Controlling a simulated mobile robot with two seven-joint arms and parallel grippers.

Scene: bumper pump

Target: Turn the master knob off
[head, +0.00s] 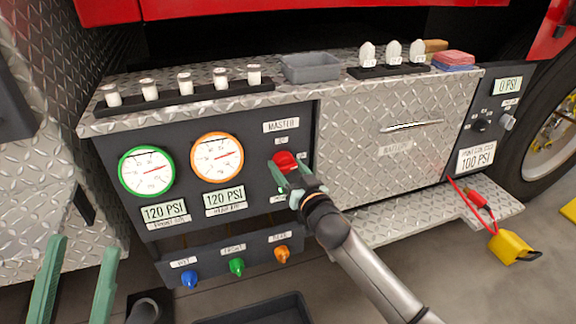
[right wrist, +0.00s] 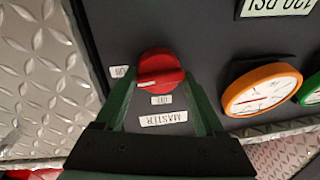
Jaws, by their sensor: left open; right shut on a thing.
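The red master knob (head: 285,160) sits on the dark panel below the MASTER label (head: 281,126). My right gripper (head: 287,176) reaches it from the front and is shut on it. In the right wrist view, the knob (right wrist: 160,68) is between the two green fingers, with a pale mark on the lower left of its face. My left gripper (head: 82,246) is open and empty at the lower left, away from the panel.
Green-ringed (head: 147,171) and orange-ringed (head: 217,157) gauges are left of the knob, each above a 120 PSI display. Blue (head: 190,279), green (head: 237,267) and orange (head: 282,254) valves are below. A grey bin (head: 311,67) stands on the ledge. A yellow chock-like object (head: 511,247) is at right.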

